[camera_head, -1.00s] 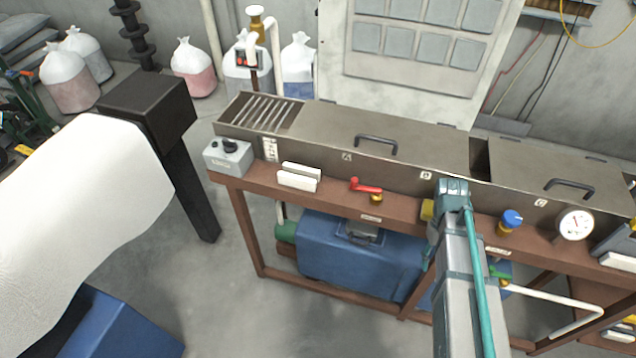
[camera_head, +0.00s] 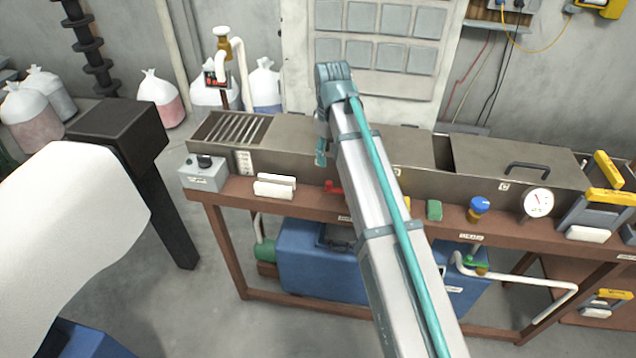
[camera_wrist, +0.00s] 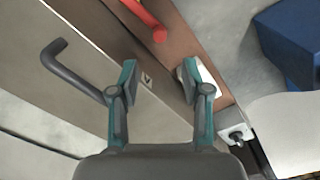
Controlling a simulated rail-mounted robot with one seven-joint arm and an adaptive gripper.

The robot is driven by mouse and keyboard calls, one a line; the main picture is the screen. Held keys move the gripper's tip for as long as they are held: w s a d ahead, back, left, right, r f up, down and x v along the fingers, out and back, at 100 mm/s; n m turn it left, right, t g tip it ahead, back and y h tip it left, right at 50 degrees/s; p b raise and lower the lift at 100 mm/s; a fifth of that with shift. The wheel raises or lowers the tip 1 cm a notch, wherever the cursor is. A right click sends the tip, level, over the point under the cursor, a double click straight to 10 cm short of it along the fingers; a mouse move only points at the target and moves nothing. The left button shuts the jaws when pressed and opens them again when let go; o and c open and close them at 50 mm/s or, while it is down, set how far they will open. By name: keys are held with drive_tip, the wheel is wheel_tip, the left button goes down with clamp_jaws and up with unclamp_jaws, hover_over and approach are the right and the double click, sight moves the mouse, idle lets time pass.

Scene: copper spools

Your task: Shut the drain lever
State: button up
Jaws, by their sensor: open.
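A red lever (camera_head: 333,187) sits on the front ledge of the brown bench; I take it to be the drain lever. In the head view my arm hides most of it and its brass valve. In the wrist view the red lever (camera_wrist: 145,16) lies at the top edge, its rounded end towards me and its other end cut off. My gripper (camera_wrist: 158,76) is open and empty, its teal-tipped fingers apart, above the trough's edge and clear of the lever. In the head view my gripper (camera_head: 321,152) hangs over the trough's lid, partly hidden by my wrist.
A dark bent lid handle (camera_wrist: 70,70) is left of my fingers. White blocks (camera_head: 274,187) and a grey switch box (camera_head: 204,173) stand on the ledge left of the lever. A green block (camera_head: 434,210), blue knob (camera_head: 479,207) and gauge (camera_head: 538,203) stand right of it.

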sight(329, 182)
wheel_tip(329, 182, down, 10)
drive_tip(key=shift+f+p, duration=0.1)
drive_tip(key=shift+p, duration=1.15)
clamp_jaws()
